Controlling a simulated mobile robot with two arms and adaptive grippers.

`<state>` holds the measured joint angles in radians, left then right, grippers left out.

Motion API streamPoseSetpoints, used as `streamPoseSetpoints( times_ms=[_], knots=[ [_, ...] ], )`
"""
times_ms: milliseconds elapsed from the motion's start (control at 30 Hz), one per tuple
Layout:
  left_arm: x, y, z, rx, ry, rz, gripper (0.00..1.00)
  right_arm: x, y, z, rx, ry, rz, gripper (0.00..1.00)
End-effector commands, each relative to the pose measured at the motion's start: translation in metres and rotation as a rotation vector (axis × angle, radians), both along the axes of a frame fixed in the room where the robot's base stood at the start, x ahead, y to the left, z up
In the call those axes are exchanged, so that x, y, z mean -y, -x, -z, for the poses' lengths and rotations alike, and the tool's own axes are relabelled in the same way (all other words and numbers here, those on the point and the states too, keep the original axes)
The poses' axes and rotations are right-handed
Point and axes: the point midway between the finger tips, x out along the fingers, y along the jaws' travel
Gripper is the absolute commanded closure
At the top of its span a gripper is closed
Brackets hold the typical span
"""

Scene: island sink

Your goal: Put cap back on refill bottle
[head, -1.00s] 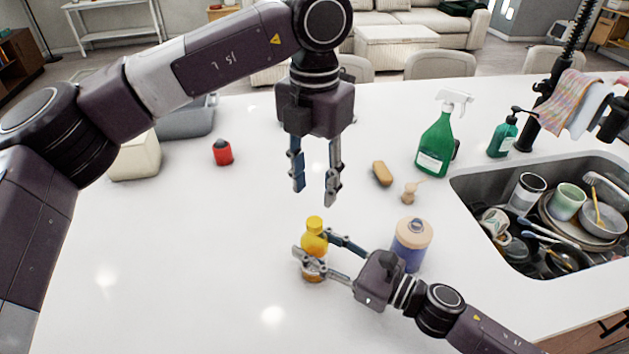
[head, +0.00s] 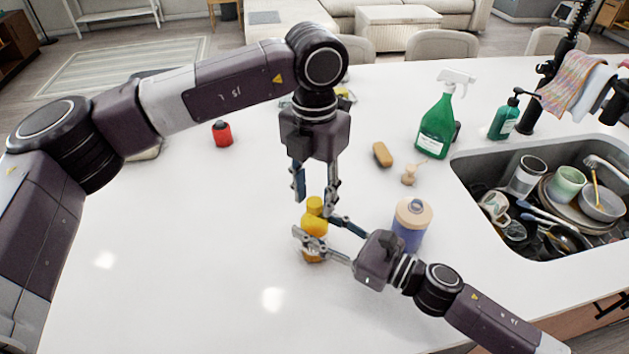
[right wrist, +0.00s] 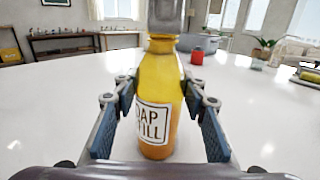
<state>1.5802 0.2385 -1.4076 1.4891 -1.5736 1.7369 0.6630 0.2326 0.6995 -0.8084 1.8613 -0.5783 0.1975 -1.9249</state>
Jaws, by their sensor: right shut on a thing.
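The refill bottle (head: 315,225), yellow-orange, stands upright on the white counter. Its label, reading in part "OAP" and "ILL", faces me in the right wrist view (right wrist: 158,95). My right gripper (head: 313,246) is shut on the bottle's body, a finger on each side. My left gripper (head: 316,203) points down from above, with its fingers apart around the bottle's yellow top (head: 314,205). I cannot tell whether that top is the cap or the bare neck. In the right wrist view a grey part, probably a left finger, hides the bottle's top.
The sink (head: 480,175) full of dishes is at right. The left front counter is clear.

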Motion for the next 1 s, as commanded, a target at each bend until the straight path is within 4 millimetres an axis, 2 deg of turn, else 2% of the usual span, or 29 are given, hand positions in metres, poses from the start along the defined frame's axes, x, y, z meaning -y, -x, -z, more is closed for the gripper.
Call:
streamPoseSetpoints(
  times_ms=[300, 633, 867, 1000],
  knots=[
    [0.0000, 0.0000, 0.0028, 0.000, 0.000, 0.000, 0.64, 0.0000, 0.0000, -0.0002, 0.000, 0.000, 0.000, 1.00],
    [-0.0001, 0.0000, 0.0026, 0.000, 0.000, 0.000, 0.99, 0.0000, 0.0000, -0.0002, 0.000, 0.000, 0.000, 1.00],
    [-0.0001, 0.0000, 0.0026, 0.000, 0.000, 0.042, 1.00, 0.0000, 0.0000, -0.0002, 0.000, 0.000, 0.000, 1.00],
    [-0.0002, -0.0002, 0.0026, 0.000, 0.000, 0.222, 1.00, 0.0000, 0.0000, -0.0001, 0.000, 0.000, 0.000, 1.00]
  ],
)
